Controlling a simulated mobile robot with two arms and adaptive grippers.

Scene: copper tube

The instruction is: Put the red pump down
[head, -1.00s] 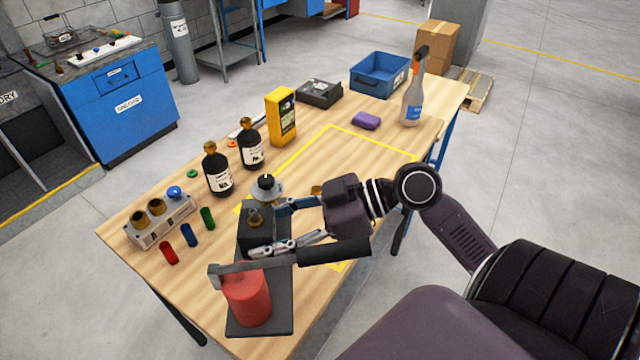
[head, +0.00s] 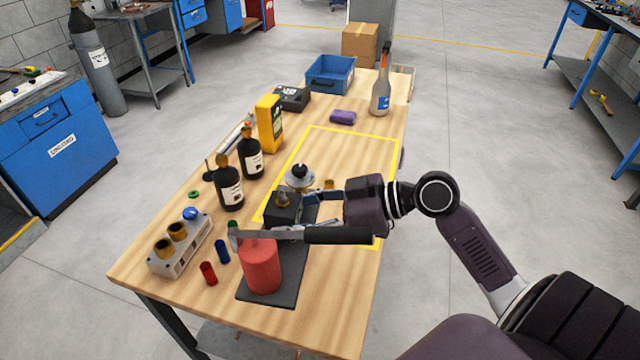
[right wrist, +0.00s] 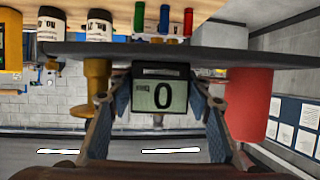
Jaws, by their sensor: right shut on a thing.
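The red pump (head: 262,270) has a red cylinder, a dark base plate, a black box and a lever with a black grip. My right gripper (head: 309,204) is shut on its black box, from the right. The pump is upright over the near part of the table (head: 340,290); I cannot tell whether its plate touches the wood. The right wrist view, upside down, shows a box display (right wrist: 160,94) reading 0 between my fingers, and the red cylinder (right wrist: 250,105) to the right. A yellow taped square (head: 350,137) lies behind the pump, partly hidden. My left gripper is out of view.
Left of the pump stand a red vial (head: 208,273), a blue vial (head: 222,251) and a rack (head: 180,244). Dark bottles (head: 230,188) and a yellow device (head: 269,123) stand farther back. A spray bottle (head: 381,95) stands far right. The square's far part is clear.

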